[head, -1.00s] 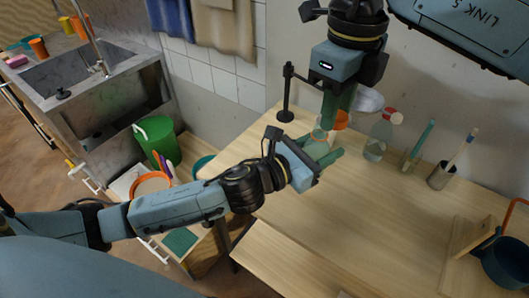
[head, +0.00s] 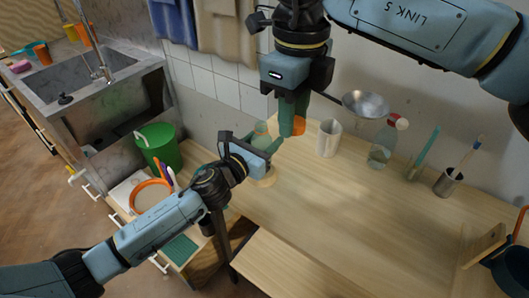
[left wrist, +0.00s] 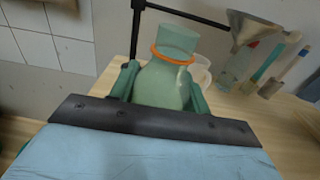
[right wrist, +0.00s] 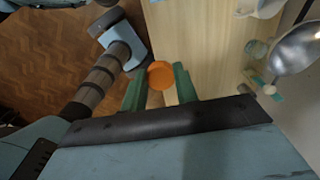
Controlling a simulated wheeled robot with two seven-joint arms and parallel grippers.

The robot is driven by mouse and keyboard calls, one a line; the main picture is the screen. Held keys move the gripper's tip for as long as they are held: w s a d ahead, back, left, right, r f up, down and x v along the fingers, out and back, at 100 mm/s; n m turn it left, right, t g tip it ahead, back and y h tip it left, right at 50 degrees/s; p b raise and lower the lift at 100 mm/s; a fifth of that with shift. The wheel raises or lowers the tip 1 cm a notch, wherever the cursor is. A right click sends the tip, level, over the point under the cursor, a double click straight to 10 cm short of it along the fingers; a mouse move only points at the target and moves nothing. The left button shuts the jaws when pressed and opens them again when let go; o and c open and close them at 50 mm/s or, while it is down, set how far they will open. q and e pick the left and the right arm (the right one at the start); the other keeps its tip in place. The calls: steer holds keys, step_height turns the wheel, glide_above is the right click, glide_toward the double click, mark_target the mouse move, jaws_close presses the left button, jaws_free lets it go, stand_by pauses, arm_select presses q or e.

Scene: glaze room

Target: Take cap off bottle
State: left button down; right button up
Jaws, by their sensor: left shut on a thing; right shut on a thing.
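A translucent green bottle (left wrist: 160,85) sits between the fingers of my left gripper (left wrist: 160,90), which is shut on it. An orange ring shows around its neck. In the head view the bottle's top (head: 262,128) shows above my left gripper (head: 250,143). My right gripper (right wrist: 158,88) is shut on an orange cap (right wrist: 161,75). In the head view the cap (head: 299,126) is partly hidden by the green fingers of my right gripper (head: 291,130). The cap looks beside the bottle, to its right; a near finger hides any contact.
A white jar (head: 328,138), a clear bottle with a red and white top (head: 382,148) and a brush cup (head: 447,182) stand along the wall. A metal funnel (head: 365,104) hangs at the back. The middle of the wooden table (head: 340,210) is clear. A green bucket (head: 160,150) stands left.

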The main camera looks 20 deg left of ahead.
arm_select(q)
step_height(320, 180, down, 3)
steer(key=shift+f+b, duration=0.2)
steer(key=shift+b, duration=0.4)
arm_select(e)
steer(key=shift+f, duration=0.65)
arm_select(q)
steer(key=shift+r, duration=0.1)
steer(key=shift+f+b, duration=0.45)
steer(key=shift+f, duration=0.15)
arm_select(e)
steer(key=shift+f, duration=0.5)
arm_select(q)
steer(key=c, duration=0.7)
jaws_free()
arm_select(e)
steer(key=shift+r, duration=0.1)
